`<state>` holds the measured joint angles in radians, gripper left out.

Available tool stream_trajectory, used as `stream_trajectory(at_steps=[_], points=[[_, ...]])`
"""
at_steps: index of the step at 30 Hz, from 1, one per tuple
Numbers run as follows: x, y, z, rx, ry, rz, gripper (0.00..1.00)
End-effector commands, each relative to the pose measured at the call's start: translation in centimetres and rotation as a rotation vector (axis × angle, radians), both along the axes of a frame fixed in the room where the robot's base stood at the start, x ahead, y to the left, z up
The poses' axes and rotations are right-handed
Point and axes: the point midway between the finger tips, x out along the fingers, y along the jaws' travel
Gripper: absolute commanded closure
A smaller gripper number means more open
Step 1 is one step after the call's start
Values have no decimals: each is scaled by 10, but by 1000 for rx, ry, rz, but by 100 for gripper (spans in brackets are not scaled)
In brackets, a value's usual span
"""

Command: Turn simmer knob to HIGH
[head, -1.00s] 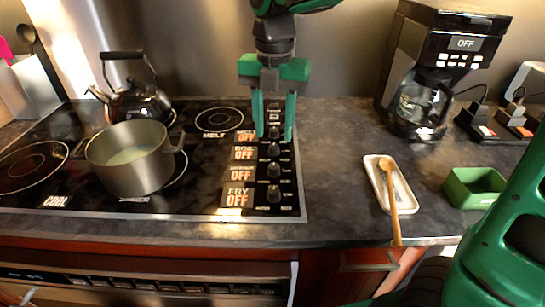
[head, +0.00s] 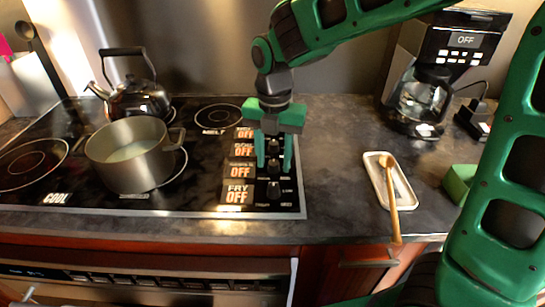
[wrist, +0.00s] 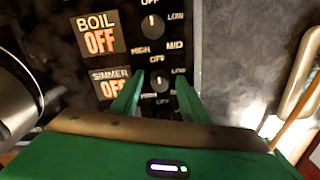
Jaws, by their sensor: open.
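The simmer knob (wrist: 159,82) is a small dark dial with OFF, LOW, MID and HIGH marked around it. It sits between my open fingers in the wrist view. The simmer label (wrist: 110,84) reads OFF; it also shows in the head view (head: 240,171). My gripper (head: 274,168) is open and points down over the knob column at the stove's right edge, one finger on each side of the knob. I cannot tell whether the fingers touch it.
The boil knob (wrist: 152,27) is just beyond the simmer knob, and the fry knob (head: 273,190) is nearer the front. A pot (head: 130,155) and kettle (head: 134,95) stand on the cooktop. A spoon (head: 391,205) on a rest lies on the counter at right.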

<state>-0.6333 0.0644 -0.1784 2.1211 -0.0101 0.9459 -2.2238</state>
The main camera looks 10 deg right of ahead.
Motion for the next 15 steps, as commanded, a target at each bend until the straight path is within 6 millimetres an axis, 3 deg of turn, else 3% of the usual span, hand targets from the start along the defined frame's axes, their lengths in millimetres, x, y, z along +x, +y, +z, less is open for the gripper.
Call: stream_trajectory(at_steps=[2, 7, 15], points=[[0, 0, 0, 0, 0, 0, 61], [0, 0, 0, 0, 0, 0, 100], [0, 0, 1, 1, 0, -16, 100]])
